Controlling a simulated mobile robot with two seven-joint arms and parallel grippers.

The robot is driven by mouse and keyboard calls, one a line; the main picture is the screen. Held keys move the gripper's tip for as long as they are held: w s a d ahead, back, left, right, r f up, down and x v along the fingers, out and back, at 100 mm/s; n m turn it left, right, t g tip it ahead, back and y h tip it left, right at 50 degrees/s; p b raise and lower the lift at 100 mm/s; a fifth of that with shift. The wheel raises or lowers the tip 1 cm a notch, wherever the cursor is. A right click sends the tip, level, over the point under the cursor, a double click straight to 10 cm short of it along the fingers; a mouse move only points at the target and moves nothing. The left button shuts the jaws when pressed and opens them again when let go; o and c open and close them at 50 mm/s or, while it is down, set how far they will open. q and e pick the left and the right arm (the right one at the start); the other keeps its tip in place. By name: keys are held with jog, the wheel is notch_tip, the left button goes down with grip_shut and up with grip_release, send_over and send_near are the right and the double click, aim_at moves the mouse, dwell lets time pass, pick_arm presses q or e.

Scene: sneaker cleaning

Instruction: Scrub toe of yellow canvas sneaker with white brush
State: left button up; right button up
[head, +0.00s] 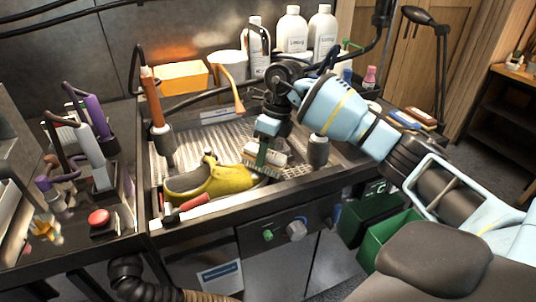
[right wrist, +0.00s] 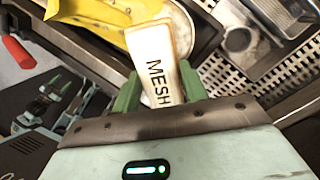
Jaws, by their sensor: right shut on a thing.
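The yellow canvas sneaker (head: 222,180) lies on the ribbed metal work tray, its toe pointing right. In the right wrist view the sneaker (right wrist: 95,12) is at the top, cut off by the frame edge. My right gripper (head: 264,156) is shut on the white brush (head: 275,160), right beside the toe. In the right wrist view the brush's pale body (right wrist: 158,65), lettered MESH, sits between the green fingers and covers part of the toe. I cannot tell whether the bristles touch the shoe. My left gripper is not in view.
A red-handled tool (head: 195,202) lies before the sneaker at the tray's front edge. A dark-based brown tool (head: 152,98) stands behind left, and a grey cylinder (head: 318,152) stands right of the brush. White bottles (head: 292,32) and an orange box (head: 181,77) line the back.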

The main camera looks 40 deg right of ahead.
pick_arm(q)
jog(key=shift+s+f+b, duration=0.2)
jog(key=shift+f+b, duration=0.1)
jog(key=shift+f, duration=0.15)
pick_arm(e)
jog(key=shift+w+d, duration=0.25)
jog(key=shift+w, duration=1)
jog(key=shift+w+d+f+b, duration=0.15)
jog(key=shift+w+b, duration=0.55)
jog(key=shift+w, duration=0.75)
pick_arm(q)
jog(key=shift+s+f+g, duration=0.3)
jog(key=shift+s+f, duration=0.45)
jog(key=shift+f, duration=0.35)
pick_arm(e)
jog(key=shift+w+d, duration=0.15)
jog(key=shift+w, duration=0.4)
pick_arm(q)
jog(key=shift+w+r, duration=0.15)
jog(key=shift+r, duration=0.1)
